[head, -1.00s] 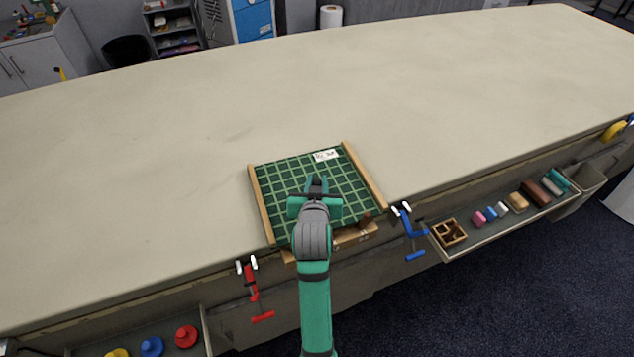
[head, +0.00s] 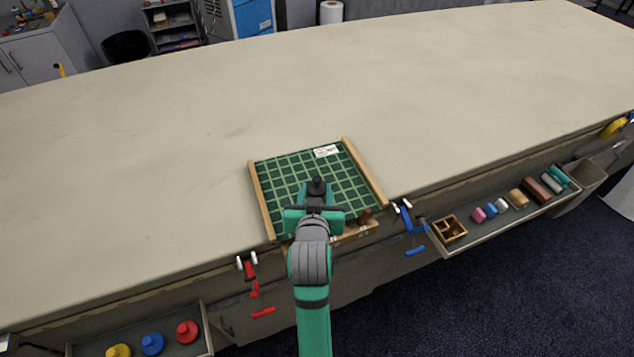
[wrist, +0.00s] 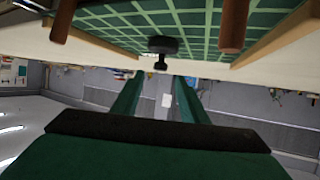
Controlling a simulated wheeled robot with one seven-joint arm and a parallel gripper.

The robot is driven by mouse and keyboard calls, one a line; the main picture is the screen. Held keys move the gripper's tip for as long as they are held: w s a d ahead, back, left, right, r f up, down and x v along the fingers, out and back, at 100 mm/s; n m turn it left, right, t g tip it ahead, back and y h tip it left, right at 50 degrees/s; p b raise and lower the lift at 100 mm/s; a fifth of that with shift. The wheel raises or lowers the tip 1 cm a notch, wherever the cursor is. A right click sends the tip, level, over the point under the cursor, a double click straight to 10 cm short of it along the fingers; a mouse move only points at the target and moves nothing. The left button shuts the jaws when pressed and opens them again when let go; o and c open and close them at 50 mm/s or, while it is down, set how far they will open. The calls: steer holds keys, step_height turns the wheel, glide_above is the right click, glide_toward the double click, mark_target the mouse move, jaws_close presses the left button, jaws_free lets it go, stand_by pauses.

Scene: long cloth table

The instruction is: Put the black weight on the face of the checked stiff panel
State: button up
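The checked stiff panel (head: 285,185) lies on the table with its green gridded face up and wooden strips along its sides. The black weight (head: 317,185) stands upright on that face, knob up; it also shows in the wrist view (wrist: 163,45), beyond the fingertips. My gripper (wrist: 159,80) is open, with its two green fingers apart and nothing between them. In the head view my gripper (head: 315,200) is just on the near side of the weight, and my arm hides part of the panel's near edge.
A white label (head: 326,151) is on the panel's far edge. A brown peg (head: 365,215) stands at the near right. A red clamp (head: 250,270) and a blue clamp (head: 408,222) sit at the table edge. Trays with coloured pieces (head: 152,343) hang below. The tabletop beyond is clear.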

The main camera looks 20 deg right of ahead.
steer(key=v, duration=0.4)
steer(key=shift+s+a+r, duration=0.1)
steer(key=shift+s+r, duration=0.05)
steer(key=shift+s, duration=0.15)
steer(key=shift+w, duration=0.1)
